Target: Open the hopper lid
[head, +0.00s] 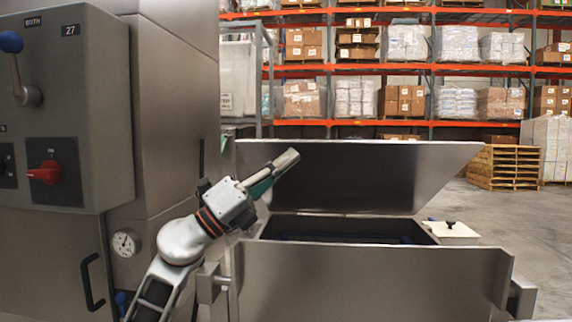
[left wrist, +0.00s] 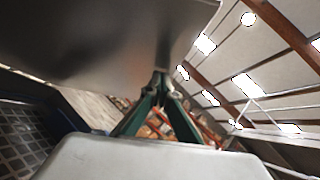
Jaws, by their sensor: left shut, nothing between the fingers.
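The hopper is a steel box whose front wall (head: 370,285) faces me. Its lid (head: 375,178) stands raised at the back of the dark opening (head: 340,229), its inner face toward me. The lid also fills the upper left of the left wrist view (left wrist: 95,40). My left gripper (head: 290,159) is shut and empty, in front of the left part of the lid. Its fingertips (left wrist: 162,80) meet near the lid's edge in the left wrist view; I cannot tell whether they touch it. My right gripper is not in view.
A grey control box (head: 65,110) with a red knob (head: 46,173) and a blue-knobbed lever (head: 11,42) is at the left. A gauge (head: 125,242) sits below it. Wooden pallets (head: 503,167) and loaded racks stand behind. Open floor lies right of the hopper.

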